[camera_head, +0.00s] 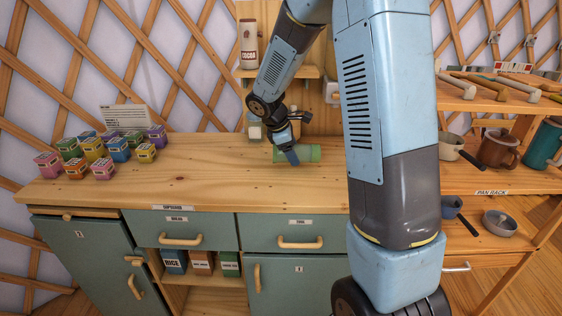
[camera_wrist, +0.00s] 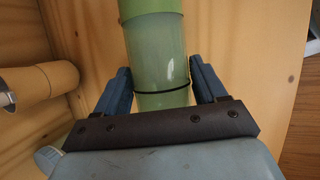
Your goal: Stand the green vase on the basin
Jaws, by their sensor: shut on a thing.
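The green vase (camera_head: 310,153) lies on its side in the head view, at or just above the back of the wooden counter. My gripper (camera_head: 290,156) is shut on it from above. In the wrist view the vase (camera_wrist: 155,50) is a pale green cylinder with a brighter green band and a thin dark ring. It runs between my two blue fingers (camera_wrist: 160,82). Whether the vase touches the counter I cannot tell. I cannot make out a basin for certain in either view; my arm hides part of the counter's right side.
Several coloured boxes (camera_head: 95,152) stand at the counter's left, before a card (camera_head: 127,116). A cocoa container (camera_head: 248,45) stands on a small wall shelf. Mugs, pans and tools fill the pan rack (camera_head: 490,180) at right. The counter's middle front (camera_head: 200,180) is clear.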

